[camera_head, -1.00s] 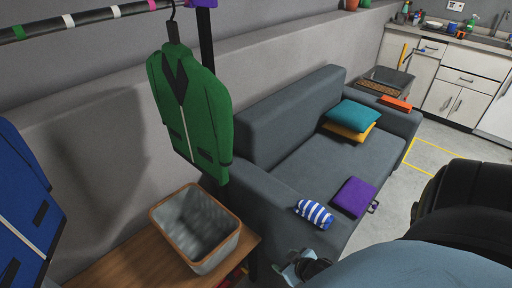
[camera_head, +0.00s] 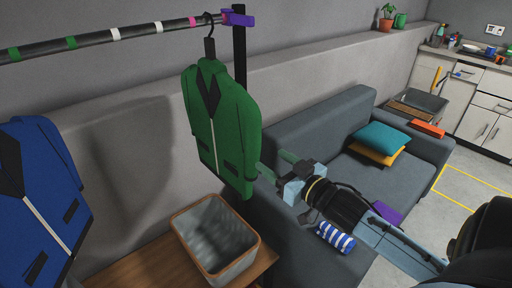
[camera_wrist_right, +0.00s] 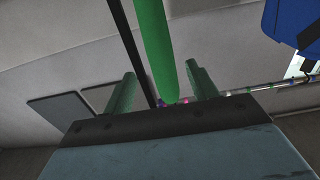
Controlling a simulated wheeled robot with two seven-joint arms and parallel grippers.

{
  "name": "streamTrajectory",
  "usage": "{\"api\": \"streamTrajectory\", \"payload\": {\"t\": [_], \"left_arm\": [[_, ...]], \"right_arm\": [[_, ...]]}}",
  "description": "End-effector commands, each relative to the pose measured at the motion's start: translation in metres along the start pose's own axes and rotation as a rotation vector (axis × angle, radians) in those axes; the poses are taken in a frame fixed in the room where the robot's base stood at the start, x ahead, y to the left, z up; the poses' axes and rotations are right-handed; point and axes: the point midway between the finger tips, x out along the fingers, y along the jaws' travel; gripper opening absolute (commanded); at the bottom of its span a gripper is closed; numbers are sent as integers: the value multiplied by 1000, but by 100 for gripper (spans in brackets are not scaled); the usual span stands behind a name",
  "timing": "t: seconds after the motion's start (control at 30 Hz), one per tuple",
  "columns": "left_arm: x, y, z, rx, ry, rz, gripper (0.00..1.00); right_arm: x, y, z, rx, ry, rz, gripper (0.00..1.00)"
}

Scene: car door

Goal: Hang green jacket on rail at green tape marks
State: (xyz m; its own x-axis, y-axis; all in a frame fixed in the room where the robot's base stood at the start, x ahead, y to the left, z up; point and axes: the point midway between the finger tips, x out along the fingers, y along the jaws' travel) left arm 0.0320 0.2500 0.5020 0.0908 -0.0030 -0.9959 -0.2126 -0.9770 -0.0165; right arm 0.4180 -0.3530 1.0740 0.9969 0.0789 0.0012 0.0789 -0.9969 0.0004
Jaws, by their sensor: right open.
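The green jacket (camera_head: 231,120) hangs upright on a black hanger (camera_head: 209,45), its hook at the rail's right end, between the pink tape and the purple end piece. The rail (camera_head: 140,33) carries green tape marks (camera_head: 71,42) further left, with white bands beside them. My right gripper (camera_head: 272,162) is open, just right of the jacket's lower sleeve edge. In the right wrist view the jacket (camera_wrist_right: 155,45) shows edge-on between the two open green fingers; whether they touch it I cannot tell. My left gripper is not in view.
A blue jacket (camera_head: 35,180) hangs at the far left. A grey bin (camera_head: 232,262) stands on a wooden table (camera_head: 150,267) below the green jacket. A grey sofa (camera_head: 300,130) with cushions and a striped roll (camera_head: 334,237) stands behind my right arm. A black post (camera_head: 240,60) supports the rail.

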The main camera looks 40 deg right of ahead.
Motion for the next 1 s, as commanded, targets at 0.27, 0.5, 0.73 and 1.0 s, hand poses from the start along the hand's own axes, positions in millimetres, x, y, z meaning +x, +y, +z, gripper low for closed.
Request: {"api": "streamTrajectory", "payload": {"t": [0.27, 0.5, 0.73, 1.0], "left_arm": [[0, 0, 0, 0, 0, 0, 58], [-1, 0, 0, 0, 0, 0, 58], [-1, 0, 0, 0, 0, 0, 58], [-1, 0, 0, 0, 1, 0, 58]], "right_arm": [[46, 1, -1, 0, 3, 0, 58], [83, 0, -1, -1, 1, 1, 58], [103, 0, 0, 1, -1, 1, 58], [107, 0, 1, 0, -2, 0, 58]]}}
